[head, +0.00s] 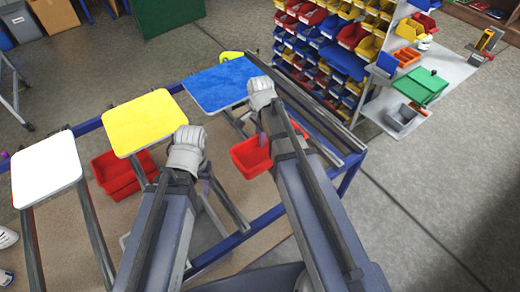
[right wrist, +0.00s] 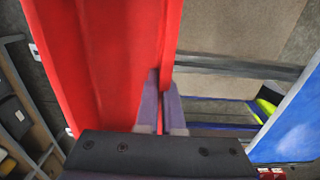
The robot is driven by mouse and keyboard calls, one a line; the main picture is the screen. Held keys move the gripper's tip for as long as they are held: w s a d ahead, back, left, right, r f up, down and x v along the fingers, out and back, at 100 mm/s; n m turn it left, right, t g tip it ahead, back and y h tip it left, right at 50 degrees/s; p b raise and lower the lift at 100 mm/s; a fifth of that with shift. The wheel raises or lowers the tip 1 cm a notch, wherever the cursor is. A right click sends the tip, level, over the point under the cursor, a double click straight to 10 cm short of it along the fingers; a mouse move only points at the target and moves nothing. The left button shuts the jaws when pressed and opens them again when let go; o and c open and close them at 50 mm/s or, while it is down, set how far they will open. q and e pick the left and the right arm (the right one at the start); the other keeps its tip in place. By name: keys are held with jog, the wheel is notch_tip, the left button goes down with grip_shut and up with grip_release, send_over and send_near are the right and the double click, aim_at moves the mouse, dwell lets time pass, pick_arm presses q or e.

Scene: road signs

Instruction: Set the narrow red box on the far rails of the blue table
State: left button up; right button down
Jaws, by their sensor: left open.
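The narrow red box (head: 246,158) is at the right part of the blue table (head: 88,127), below the blue panel. My right gripper (head: 262,138) is at its wall. In the right wrist view the fingers (right wrist: 161,115) close on the edge of the red box (right wrist: 125,55), which fills the left of that view. Whether the box touches the table is unclear. My left gripper (head: 205,187) is open and empty above the middle of the table. Grey metal rails (head: 97,235) run across the table, partly under the panels.
White (head: 45,178), yellow (head: 145,121) and blue (head: 218,83) panels lie along the far side. Other red bin space (head: 118,176) sits below the yellow panel. A rack of coloured bins (head: 330,50) stands behind to the right. The floor at right is clear.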

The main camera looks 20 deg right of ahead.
jog(key=shift+f+b, duration=1.8)
jog(key=shift+b, duration=0.05)
jog(key=shift+f, duration=0.2)
jog(key=c, duration=1)
grip_release()
jog(key=shift+c, duration=0.2)
jog(key=shift+r, duration=0.1)
